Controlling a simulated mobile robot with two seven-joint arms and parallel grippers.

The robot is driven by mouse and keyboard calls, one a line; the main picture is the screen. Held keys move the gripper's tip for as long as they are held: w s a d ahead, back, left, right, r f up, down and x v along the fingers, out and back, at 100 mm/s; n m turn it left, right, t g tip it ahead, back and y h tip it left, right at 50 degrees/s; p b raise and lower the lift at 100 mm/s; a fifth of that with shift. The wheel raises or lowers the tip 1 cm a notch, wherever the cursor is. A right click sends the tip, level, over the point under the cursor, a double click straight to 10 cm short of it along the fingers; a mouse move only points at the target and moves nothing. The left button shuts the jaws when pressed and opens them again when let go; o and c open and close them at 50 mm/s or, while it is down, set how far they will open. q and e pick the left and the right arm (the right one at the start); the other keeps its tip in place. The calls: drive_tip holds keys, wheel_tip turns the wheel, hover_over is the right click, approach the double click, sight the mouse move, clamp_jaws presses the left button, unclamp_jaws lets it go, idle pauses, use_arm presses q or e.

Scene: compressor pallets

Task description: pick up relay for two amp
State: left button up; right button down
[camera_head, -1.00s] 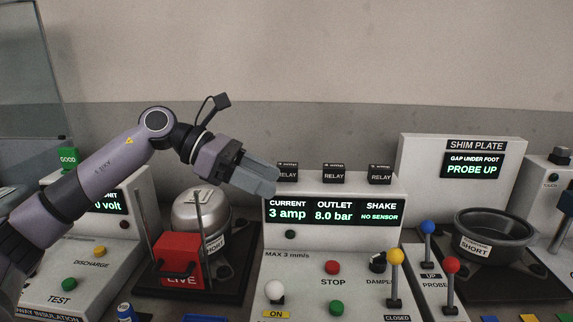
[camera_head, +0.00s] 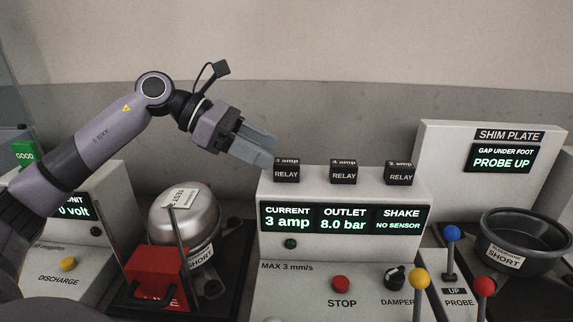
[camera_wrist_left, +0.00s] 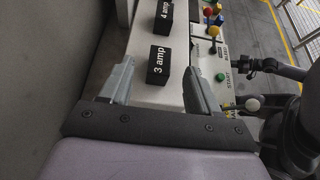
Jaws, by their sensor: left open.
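Three black relay blocks stand in a row on top of the white panel. The left one (camera_head: 286,171) reads 3 amp, the middle one (camera_head: 344,172) reads 4 amp. The right relay (camera_head: 399,173) has a small label that looks like 2 amp. My left gripper (camera_head: 268,156) is open and empty, just left of and slightly above the 3 amp relay. In the left wrist view the 3 amp relay (camera_wrist_left: 158,65) lies ahead between the open fingers (camera_wrist_left: 160,72), not gripped. The 4 amp relay (camera_wrist_left: 164,16) is beyond it; the right relay is not seen there.
The white panel (camera_head: 340,190) shows current 3 amp, outlet 8.0 bar. Levers with yellow (camera_head: 421,279), blue (camera_head: 452,233) and red (camera_head: 485,287) knobs stand lower right. A steel pot-shaped housing (camera_head: 185,215) and red box (camera_head: 165,270) are left. Space above the relays is clear.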

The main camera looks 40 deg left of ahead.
sight(284, 161)
use_arm(q)
drive_tip(key=x, duration=0.2)
drive_tip(key=p+x, duration=0.1)
drive_tip(key=x, duration=0.2)
drive_tip(key=shift+d+f, duration=0.15)
drive_tip(key=shift+f, duration=0.25)
drive_tip(key=c, duration=1.1)
drive_tip(key=shift+o, duration=0.2)
drive_tip(key=shift+r, duration=0.1)
